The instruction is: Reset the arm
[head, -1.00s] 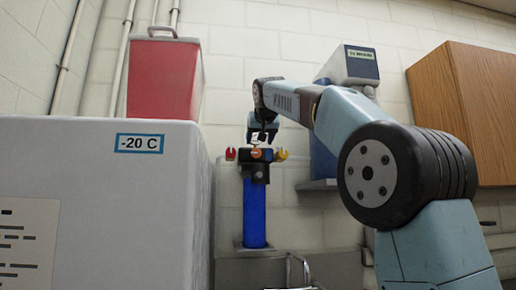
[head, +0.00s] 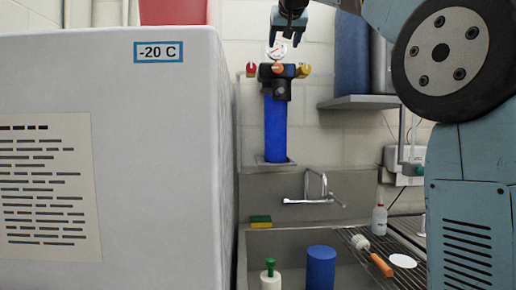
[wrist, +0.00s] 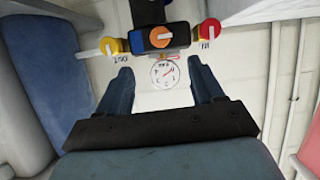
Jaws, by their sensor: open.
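My gripper (head: 285,38) is at the top of the head view, just above a blue filter cylinder with a dark head and coloured knobs. In the wrist view my gripper (wrist: 160,72) has its two blue fingers spread apart with nothing held between them. A round white gauge (wrist: 165,74) shows in the gap between the fingertips, and I cannot tell how far beyond them it lies. The gauge also shows below the fingers in the head view (head: 277,51). My arm comes in from the right.
The blue filter (head: 275,130) hangs on the wall above a sink (head: 258,243). Its orange knob (wrist: 160,37) is between yellow and red knobs. A large white freezer (head: 120,110) fills the left. A shelf (head: 360,102) with containers is at right. A drying rack (head: 375,250) lies beside the sink.

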